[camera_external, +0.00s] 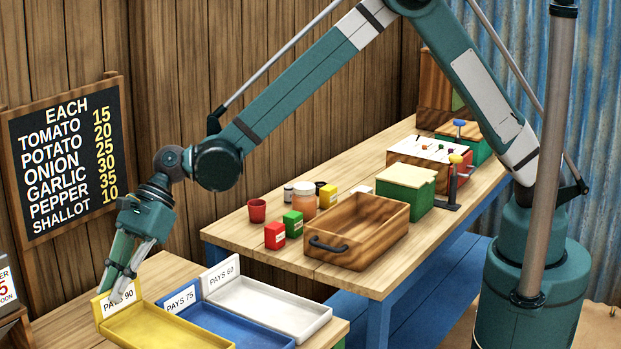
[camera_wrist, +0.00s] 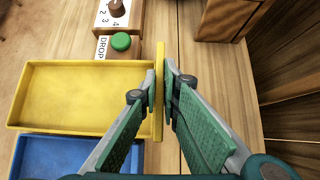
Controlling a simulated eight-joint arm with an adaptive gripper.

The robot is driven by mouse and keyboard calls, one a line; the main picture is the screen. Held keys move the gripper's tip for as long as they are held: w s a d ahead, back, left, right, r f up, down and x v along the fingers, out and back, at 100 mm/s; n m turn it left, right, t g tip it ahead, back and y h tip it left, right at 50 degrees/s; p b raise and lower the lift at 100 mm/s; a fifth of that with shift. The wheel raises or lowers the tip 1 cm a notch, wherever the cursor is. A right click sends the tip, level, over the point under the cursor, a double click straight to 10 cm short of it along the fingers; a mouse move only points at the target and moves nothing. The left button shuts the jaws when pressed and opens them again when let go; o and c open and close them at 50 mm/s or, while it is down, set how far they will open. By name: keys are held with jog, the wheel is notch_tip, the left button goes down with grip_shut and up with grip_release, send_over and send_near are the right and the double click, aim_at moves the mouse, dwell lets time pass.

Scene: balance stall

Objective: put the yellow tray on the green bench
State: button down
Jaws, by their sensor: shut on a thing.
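The yellow tray (camera_external: 168,330) is at the lower left in the external view, its front cut off by the frame edge. It has an upright back panel reading 90. My gripper (camera_external: 121,291) is shut on that panel from above. In the wrist view the yellow tray (camera_wrist: 80,97) lies left of my gripper (camera_wrist: 161,90), with its panel between the fingertips. A wooden-topped bench (camera_external: 165,269) lies under the trays; a bit of green shows below its right corner, so it seems the green bench. I cannot tell whether the yellow tray touches its top.
A blue tray (camera_external: 235,328) and a white tray (camera_external: 270,309) stand right of the yellow one. A blue-legged table (camera_external: 400,262) behind holds a wooden crate (camera_external: 357,230), cups and boxes. In the wrist view, a block marked DROP with a green button (camera_wrist: 121,42) is close above the yellow tray.

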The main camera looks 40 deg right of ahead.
aim_at(89, 295)
jog(key=shift+f, duration=1.15)
jog(key=shift+f, duration=1.85)
jog(key=shift+f+b, duration=0.2)
jog(key=shift+b, duration=0.2)
jog(key=c, duration=2.6)
grip_release()
jog(key=shift+o, duration=0.2)
jog(key=shift+r, duration=0.2)
